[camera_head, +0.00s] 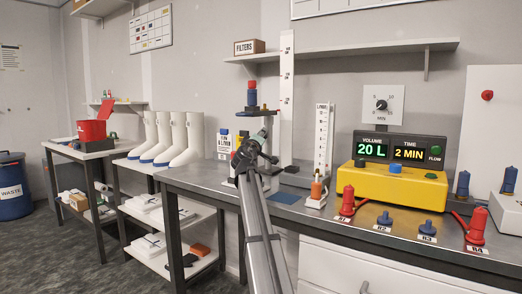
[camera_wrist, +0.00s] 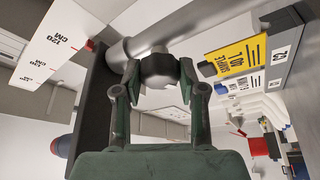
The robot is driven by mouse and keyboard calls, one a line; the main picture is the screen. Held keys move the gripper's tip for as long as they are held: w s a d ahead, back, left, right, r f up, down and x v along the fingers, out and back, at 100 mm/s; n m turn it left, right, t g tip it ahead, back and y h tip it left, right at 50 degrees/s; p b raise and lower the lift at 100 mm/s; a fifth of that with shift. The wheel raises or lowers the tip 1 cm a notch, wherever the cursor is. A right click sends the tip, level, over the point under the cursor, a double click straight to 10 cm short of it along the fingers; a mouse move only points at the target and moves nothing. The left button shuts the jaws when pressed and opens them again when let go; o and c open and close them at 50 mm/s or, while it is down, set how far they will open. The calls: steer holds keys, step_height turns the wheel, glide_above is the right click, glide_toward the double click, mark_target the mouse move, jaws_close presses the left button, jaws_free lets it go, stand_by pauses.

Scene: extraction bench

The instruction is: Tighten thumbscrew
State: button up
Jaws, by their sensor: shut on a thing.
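My gripper (camera_wrist: 158,76) is shut on the thumbscrew (camera_wrist: 158,64), a dark grey rounded knob in the middle of the wrist view, with one finger on each side of it. Behind the knob runs a silver metal cylinder (camera_wrist: 200,27). In the head view my gripper (camera_head: 266,131) is at the stand on the grey bench, just below a dark clamp plate (camera_head: 262,112). A blue and red cartridge (camera_head: 252,94) stands upright on that plate. In the head view the thumbscrew is too small and covered to make out.
A tall white ruler (camera_head: 287,70) stands close behind my gripper, with a smaller scale (camera_head: 323,140) to its right. A yellow control box (camera_head: 392,186) and red and blue fittings (camera_head: 385,217) are further right. White boots (camera_head: 186,140) stand on the left bench.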

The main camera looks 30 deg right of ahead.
steer(key=shift+m+b, duration=0.5)
steer(key=shift+b, duration=0.3)
steer(key=o, duration=1.1)
steer(key=shift+o, duration=0.2)
steer(key=n+p, duration=0.1)
steer(key=p, duration=0.3)
steer(key=shift+r+p, duration=0.3)
steer(key=shift+p, duration=0.1)
steer(key=n+y+p, duration=0.1)
steer(key=n+p, duration=0.2)
steer(key=p, duration=0.6)
steer(key=n+y+p, duration=0.1)
steer(key=n+p, duration=0.2)
steer(key=p, duration=0.6)
steer(key=shift+r+g, duration=0.1)
steer(key=shift+g, duration=0.3)
steer(key=shift+n+p, duration=0.4)
steer(key=shift+p, duration=0.65)
